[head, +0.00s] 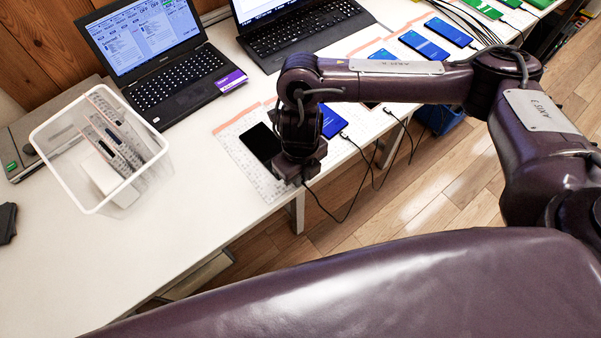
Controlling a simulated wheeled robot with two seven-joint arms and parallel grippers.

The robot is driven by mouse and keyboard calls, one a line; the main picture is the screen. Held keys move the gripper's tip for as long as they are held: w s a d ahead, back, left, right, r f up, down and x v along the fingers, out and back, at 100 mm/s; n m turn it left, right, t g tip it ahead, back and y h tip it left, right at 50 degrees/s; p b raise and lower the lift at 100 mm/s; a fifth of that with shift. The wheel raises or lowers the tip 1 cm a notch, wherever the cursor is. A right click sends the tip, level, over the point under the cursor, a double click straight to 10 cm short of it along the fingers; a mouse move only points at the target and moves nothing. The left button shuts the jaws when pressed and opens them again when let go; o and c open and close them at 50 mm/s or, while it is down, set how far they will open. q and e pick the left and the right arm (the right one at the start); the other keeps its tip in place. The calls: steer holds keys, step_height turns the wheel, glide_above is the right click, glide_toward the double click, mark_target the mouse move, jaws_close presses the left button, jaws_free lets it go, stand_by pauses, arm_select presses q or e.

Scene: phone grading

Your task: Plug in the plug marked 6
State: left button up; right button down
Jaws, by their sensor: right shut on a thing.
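My right gripper (302,178) is low over the near edge of the white table, at the near right side of a dark-screened phone (260,143). It is shut on a cable's plug end, which the jaws mostly hide; I cannot read any number on it. The black cable (330,212) hangs from the jaws over the table edge and loops up to the right. Whether the plug touches the phone's port cannot be told. A blue-screened phone (333,121) lies just right of the gripper with a cable at its near end. My left gripper is not in view.
More blue-screened phones (424,46) and green-screened ones (480,8) lie further right. Two laptops (170,85) (300,35) stand behind. A clear bin (62,178) with several devices stands left. The white table (150,235) is bare at front left.

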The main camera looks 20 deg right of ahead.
steer(key=shift+w+a, duration=0.2)
steer(key=shift+w, duration=0.35)
stand_by(2.6)
steer(key=c, duration=1.4)
jaws_free()
steer(key=shift+c, duration=0.2)
steer(key=shift+r, duration=0.1)
steer(key=shift+s+d+r+p, duration=0.1)
steer(key=shift+s+r+p, duration=0.15)
steer(key=shift+r+p, duration=1)
steer(key=shift+s+d+r+p, duration=0.1)
steer(key=shift+s+r+p, duration=0.1)
steer(key=shift+r+p, duration=1.05)
steer(key=shift+f, duration=0.15)
